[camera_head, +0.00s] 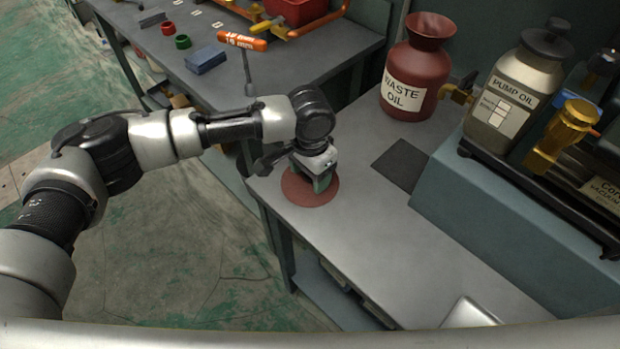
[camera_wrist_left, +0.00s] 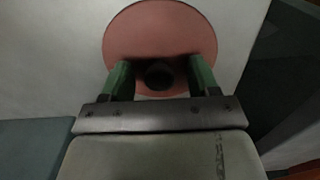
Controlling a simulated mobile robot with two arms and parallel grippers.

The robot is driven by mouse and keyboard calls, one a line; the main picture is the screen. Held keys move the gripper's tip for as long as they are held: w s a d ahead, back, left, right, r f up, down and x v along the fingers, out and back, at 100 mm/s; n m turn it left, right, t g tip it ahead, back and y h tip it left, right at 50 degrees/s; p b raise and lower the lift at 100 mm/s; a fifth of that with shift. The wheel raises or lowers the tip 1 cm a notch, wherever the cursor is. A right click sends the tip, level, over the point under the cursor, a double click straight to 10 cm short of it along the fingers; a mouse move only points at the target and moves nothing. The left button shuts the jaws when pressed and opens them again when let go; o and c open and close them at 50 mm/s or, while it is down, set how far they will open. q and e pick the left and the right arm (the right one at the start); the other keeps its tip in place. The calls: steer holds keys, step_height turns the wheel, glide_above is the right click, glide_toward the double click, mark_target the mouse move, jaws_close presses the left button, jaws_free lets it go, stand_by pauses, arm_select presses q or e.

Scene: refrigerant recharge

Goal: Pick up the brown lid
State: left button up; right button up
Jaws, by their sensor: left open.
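A flat, round reddish-brown disc (camera_head: 296,192) lies on the grey bench near its left edge. It also shows in the left wrist view (camera_wrist_left: 160,28). A small, dark, round piece (camera_wrist_left: 159,76) shows over the disc's near part, between my fingers. I cannot tell whether it is the brown lid, a knob on the disc or a separate thing. My left gripper (camera_head: 319,181) points down over the disc, with its green fingers apart on either side of the dark piece (camera_wrist_left: 160,68). Contact with it cannot be seen. My right gripper is not in view.
A red-brown waste oil container (camera_head: 415,68) and a pump oil can (camera_head: 513,92) stand at the back right. A dark square pad (camera_head: 401,164) lies right of the disc. A second bench (camera_head: 270,62) with small parts stands behind. The front of the bench is largely clear.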

arm_select(q)
steer(key=c, duration=1)
steer(key=shift+r, duration=0.15)
